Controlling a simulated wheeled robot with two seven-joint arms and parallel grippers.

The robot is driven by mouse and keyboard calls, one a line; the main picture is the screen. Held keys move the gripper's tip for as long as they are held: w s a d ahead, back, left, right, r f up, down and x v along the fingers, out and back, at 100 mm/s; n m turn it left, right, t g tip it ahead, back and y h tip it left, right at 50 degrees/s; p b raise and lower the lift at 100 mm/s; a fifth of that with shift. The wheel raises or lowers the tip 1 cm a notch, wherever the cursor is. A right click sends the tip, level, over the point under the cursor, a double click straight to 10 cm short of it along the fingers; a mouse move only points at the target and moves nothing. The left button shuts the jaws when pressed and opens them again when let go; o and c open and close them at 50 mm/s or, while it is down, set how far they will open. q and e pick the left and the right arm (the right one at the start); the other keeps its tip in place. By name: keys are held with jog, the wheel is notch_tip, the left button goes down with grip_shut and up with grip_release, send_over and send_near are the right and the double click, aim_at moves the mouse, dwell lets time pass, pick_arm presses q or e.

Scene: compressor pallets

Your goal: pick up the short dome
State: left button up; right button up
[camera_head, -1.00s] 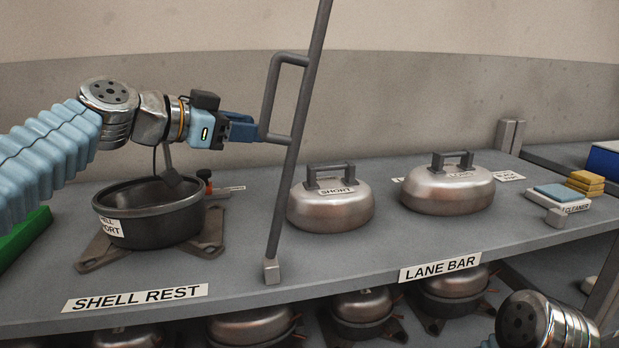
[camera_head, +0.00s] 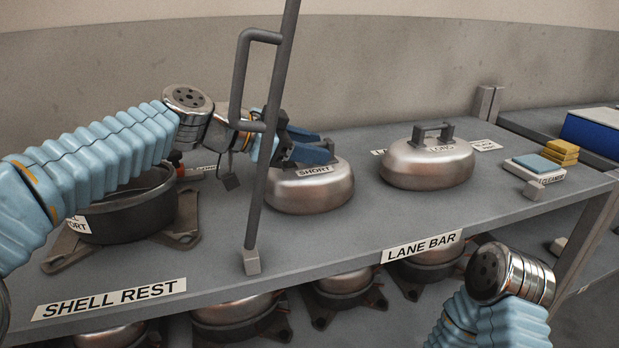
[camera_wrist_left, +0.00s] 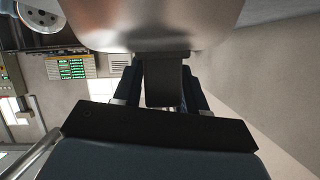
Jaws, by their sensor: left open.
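The short dome (camera_head: 318,192) is a rounded steel shell with a SHORT label, standing on the grey shelf behind the slanted bar. My left gripper (camera_head: 312,148) is at its top, with blue fingers around the handle area, which they mostly hide in the head view. In the left wrist view, the dome's steel side (camera_wrist_left: 150,22) fills the top. Its dark handle (camera_wrist_left: 165,85) lies between the two open fingers of my left gripper (camera_wrist_left: 163,92). I cannot tell whether either finger touches it. My right gripper is out of view; only part of my right arm shows.
A slanted grey bar (camera_head: 268,165) with a side handle stands in front of my left wrist. The long dome (camera_head: 428,166) stands right of the short dome. A dark open shell (camera_head: 135,218) sits at left. A cleaner block (camera_head: 540,172) lies at right. More compressors stand below.

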pick_arm(q)
grip_shut()
jog(key=shift+r, duration=0.15)
dwell(1.2)
